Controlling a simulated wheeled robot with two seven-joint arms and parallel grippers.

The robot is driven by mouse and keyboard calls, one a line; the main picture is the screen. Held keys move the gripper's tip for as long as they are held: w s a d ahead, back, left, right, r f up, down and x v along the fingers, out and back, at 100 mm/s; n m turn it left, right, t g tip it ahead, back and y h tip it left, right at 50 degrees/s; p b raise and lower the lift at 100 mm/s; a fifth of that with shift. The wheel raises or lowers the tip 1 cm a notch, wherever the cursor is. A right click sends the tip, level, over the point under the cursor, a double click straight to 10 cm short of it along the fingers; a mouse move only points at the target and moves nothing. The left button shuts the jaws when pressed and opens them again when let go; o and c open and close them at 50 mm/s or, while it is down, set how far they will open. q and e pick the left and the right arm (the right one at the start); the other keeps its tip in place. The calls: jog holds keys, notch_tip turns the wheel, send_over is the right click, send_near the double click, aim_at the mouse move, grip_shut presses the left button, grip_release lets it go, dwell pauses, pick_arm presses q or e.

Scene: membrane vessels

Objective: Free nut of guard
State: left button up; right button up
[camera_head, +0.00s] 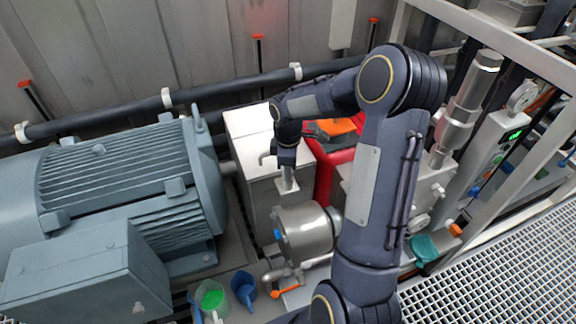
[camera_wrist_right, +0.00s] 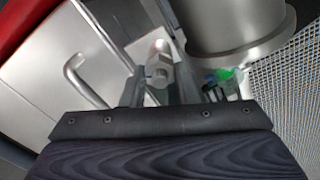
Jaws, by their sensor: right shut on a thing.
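The guard (camera_head: 248,150) is a pale metal box between the grey motor and the round steel housing. A bent handle on the guard (camera_wrist_right: 82,78) shows at the left in the right wrist view. My right gripper (camera_head: 287,182) points down at the guard's right side. In the right wrist view a grey metal nut (camera_wrist_right: 158,68) sits between the fingertips of my right gripper (camera_wrist_right: 158,82), which is shut on it. In the head view the nut is hidden at the fingers. How far the nut is threaded on cannot be told. My left gripper is out of view.
The large grey motor (camera_head: 130,185) stands left. Metal grating (camera_head: 490,270) lies at right.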

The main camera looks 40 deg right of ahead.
jog(key=shift+n, duration=0.8)
jog(key=o, duration=1)
jog(key=shift+r, duration=3.9)
